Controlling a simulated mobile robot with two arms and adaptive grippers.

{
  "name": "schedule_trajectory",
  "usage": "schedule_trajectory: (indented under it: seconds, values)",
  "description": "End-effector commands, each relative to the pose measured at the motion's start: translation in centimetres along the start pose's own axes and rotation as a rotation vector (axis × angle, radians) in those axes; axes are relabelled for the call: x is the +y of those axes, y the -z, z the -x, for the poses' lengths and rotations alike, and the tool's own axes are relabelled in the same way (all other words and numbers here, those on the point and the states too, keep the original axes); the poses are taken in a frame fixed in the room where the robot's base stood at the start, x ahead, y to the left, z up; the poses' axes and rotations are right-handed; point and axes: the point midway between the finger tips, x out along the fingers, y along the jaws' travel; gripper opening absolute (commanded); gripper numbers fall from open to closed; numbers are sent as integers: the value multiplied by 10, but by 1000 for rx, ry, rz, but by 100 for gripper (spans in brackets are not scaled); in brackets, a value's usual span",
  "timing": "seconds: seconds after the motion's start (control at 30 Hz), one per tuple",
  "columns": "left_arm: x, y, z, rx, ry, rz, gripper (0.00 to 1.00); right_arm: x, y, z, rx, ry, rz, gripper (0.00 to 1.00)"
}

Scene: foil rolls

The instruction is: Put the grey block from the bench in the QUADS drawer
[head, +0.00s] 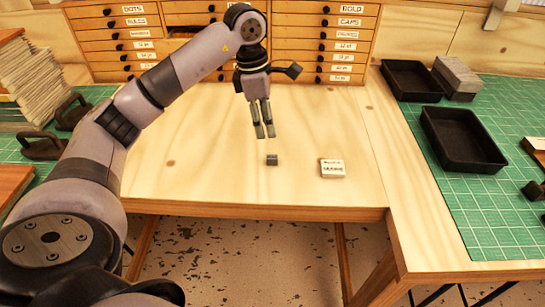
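A small dark grey block (272,160) lies on the pale wooden bench (215,175), near the middle. My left gripper (264,134) points down just behind and above the block, with its two fingers a little apart and nothing between them. A wooden cabinet of labelled drawers (345,48) stands at the back of the bench. I can read DOTS, RULES, BOLD and CAPS, but no QUADS label. My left arm covers part of the middle drawers. A dark opening (185,32) shows in the middle column. My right gripper is out of view.
A small pale labelled block (332,168) lies right of the grey block. Black trays (463,140) and a grey stack (457,78) sit on the green mat (490,215) at right. A paper stack (40,85) stands at left. The bench around the block is clear.

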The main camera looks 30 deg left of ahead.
Motion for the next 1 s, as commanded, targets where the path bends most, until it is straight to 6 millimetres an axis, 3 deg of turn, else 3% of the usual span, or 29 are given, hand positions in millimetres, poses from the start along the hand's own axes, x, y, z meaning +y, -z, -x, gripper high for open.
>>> schedule_trajectory:
  seconds: [0.2,0.47,0.8,1.0]
  values:
    - [-1,-1,-42,0,4,0,40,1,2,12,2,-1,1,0]
    - [-1,0,-62,-1,3,-1,40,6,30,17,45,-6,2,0]
    - [0,4,-106,-1,4,0,40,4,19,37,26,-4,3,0]
    - [0,4,-111,-3,0,-1,40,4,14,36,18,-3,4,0]
